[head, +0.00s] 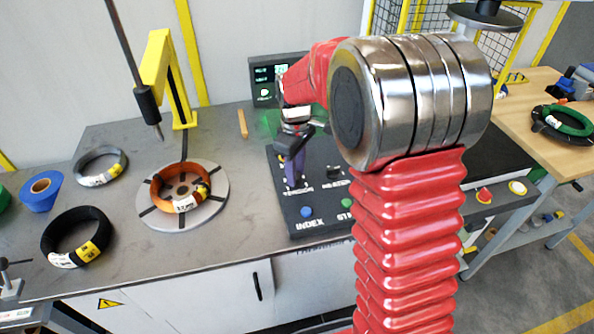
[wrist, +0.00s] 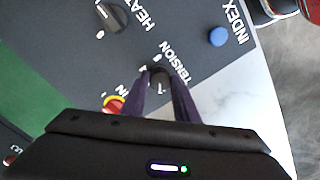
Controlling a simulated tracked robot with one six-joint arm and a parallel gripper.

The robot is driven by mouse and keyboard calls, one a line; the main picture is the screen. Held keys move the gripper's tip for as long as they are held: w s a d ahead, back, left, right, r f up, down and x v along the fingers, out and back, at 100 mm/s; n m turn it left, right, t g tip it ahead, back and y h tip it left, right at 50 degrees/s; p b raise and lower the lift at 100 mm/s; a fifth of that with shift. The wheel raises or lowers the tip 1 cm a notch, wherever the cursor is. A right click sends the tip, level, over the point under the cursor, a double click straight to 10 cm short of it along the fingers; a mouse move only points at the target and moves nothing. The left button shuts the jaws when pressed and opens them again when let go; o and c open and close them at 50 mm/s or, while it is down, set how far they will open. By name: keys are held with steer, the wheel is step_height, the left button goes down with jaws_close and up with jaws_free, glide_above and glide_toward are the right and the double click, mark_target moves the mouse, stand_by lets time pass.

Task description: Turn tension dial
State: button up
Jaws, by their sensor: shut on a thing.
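The tension dial (wrist: 159,83) is a small dark knob on the black control panel (head: 308,222), with TENSION printed beside it. In the wrist view my gripper (wrist: 163,76) has its two purple fingers around the dial, shut on it. In the head view my gripper (head: 291,178) reaches down onto the panel just above the TENSION label, and its fingers hide most of the dial there. The dial's exact setting is hard to read.
The panel also carries a HEAT knob (wrist: 113,16), a blue INDEX button (wrist: 217,37) and a red button with a yellow ring (wrist: 114,104). An orange coil (head: 160,193) lies on the round turntable (head: 219,203). A small monitor (head: 262,72) stands behind.

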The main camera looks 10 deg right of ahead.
steer(key=m, duration=0.5)
steer(key=shift+w, duration=0.15)
steer(key=m, duration=0.5)
steer(key=shift+r, duration=0.1)
steer(key=shift+m, duration=0.3)
steer(key=o, duration=1.1)
steer(key=shift+c, duration=0.2)
step_height(320, 180, up, 14)
steer(key=shift+f, duration=0.2)
